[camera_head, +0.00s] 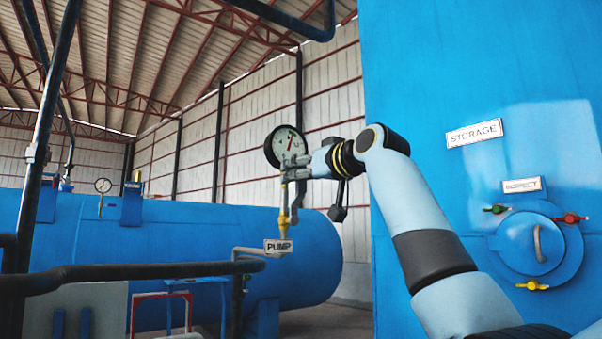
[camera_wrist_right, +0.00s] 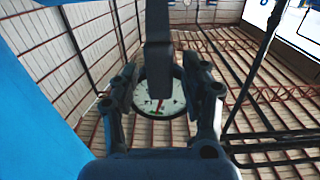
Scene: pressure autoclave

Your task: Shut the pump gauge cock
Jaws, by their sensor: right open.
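The pump gauge (camera_head: 286,146) has a round white dial with a red needle and stands on a thin upright pipe. Its yellow cock (camera_head: 284,212) is on that pipe, above the PUMP sign (camera_head: 278,246). My right gripper (camera_head: 293,174) is just below the dial, at the pipe above the yellow part, and partly covers it. In the wrist view, its fingers (camera_wrist_right: 160,92) are apart, with the dial (camera_wrist_right: 158,97) showing between them and a dark upright bar in front. I cannot tell whether the fingers touch the pipe. My left gripper is out of view.
A blue tank with a STORAGE sign (camera_head: 474,133) and a round hatch (camera_head: 535,244) fills the right. A long horizontal blue vessel (camera_head: 180,240) lies behind the gauge. A dark pipe (camera_head: 150,270) crosses the lower left. A smaller gauge (camera_head: 103,185) stands on the vessel.

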